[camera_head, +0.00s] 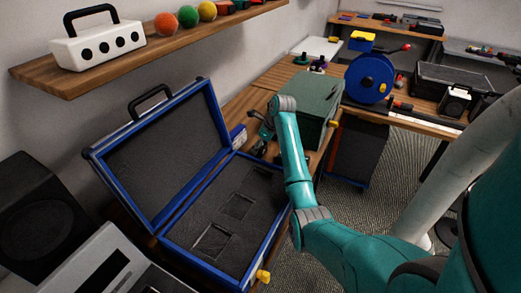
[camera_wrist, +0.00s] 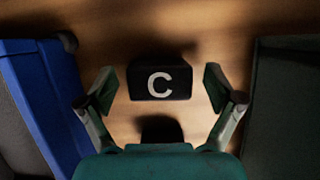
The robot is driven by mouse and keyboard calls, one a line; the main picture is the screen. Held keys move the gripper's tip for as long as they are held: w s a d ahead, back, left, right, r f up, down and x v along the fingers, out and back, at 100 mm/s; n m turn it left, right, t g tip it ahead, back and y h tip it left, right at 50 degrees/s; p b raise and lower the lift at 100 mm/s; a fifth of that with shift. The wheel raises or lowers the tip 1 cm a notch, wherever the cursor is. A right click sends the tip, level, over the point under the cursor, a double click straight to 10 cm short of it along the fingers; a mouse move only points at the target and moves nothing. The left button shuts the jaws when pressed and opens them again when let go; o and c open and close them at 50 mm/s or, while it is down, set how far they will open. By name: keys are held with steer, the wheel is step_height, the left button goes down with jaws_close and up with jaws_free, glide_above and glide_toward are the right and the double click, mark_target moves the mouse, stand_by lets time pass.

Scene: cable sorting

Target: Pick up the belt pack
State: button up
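My gripper (camera_wrist: 160,90) is open, with one finger to the left and one to the right of the box. A gap shows on each side, so neither finger appears to touch it. How far the fingertips are above the surface is hard to tell. In the head view my gripper (camera_head: 262,134) is between the open blue case and the green box, and I cannot make out the belt pack clearly there.
The open blue case (camera_head: 168,232), with its foam-lined lid raised, stands left of my gripper. A green box (camera_head: 308,106) stands close on the right. A blue cable reel (camera_head: 369,78) is farther back. A wooden shelf (camera_head: 40,72) on the wall holds a white device and coloured balls.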

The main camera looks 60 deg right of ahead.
steer(key=c, duration=1.3)
steer(key=shift+o, duration=0.2)
